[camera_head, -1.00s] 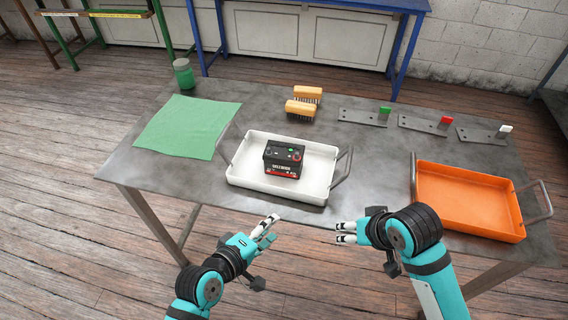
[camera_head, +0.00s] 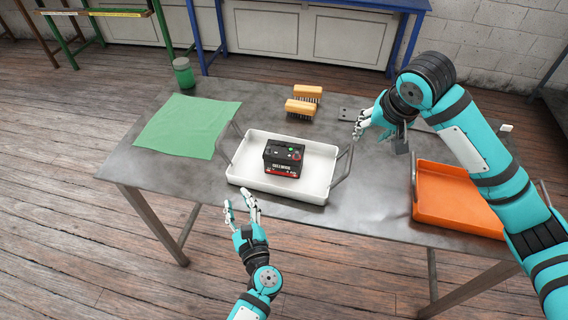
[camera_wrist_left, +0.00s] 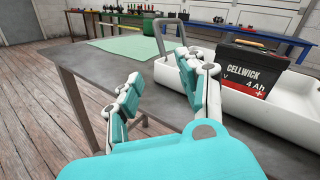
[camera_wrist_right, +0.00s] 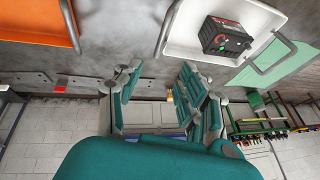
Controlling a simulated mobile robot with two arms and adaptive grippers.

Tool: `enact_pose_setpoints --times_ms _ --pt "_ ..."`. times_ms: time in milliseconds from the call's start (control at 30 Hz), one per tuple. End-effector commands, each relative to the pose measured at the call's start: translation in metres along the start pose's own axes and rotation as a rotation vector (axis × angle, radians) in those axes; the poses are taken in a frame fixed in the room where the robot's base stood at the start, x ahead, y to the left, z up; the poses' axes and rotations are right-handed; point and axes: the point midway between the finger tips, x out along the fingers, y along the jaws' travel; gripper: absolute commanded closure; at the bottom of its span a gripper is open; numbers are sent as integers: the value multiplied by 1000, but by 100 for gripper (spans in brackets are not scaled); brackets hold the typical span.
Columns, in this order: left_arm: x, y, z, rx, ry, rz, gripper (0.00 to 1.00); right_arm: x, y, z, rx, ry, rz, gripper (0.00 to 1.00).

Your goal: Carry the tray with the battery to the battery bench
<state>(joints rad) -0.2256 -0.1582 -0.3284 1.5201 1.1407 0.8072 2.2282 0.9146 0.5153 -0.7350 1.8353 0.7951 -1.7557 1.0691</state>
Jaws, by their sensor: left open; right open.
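The white tray (camera_head: 238,173) lies on the grey metal table with a wire handle at each end. The black and red battery (camera_head: 284,158) stands upright inside it; its label reads CELLWICK in the left wrist view (camera_wrist_left: 252,68). My left gripper (camera_head: 241,200) is open and empty in front of the tray's near left corner, apart from it. My right gripper (camera_head: 362,124) is open and empty above the table, just beyond the tray's right handle (camera_head: 342,165). In the right wrist view the tray (camera_wrist_right: 190,48) and battery (camera_wrist_right: 226,36) appear beside the open fingers (camera_wrist_right: 155,78).
An orange tray (camera_head: 430,211) sits at the table's right, partly behind my right arm. A blue-framed bench (camera_head: 340,5) stands at the back.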

Motion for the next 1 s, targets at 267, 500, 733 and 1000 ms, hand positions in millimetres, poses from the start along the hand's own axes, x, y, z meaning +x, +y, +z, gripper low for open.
enact_pose_setpoints --times_ms 267,500,733,1000 --pt "26 -1 1 2 -4 -3 60 26 0 1 0 -4 2 60" --pt "74 -1 2 3 -4 -2 60 73 0 1 0 -3 1 60" --pt "120 -1 2 4 -3 -1 60 119 0 1 -1 -2 2 60" --pt "161 -1 1 4 -1 -3 60 161 -1 0 -1 -1 0 60"
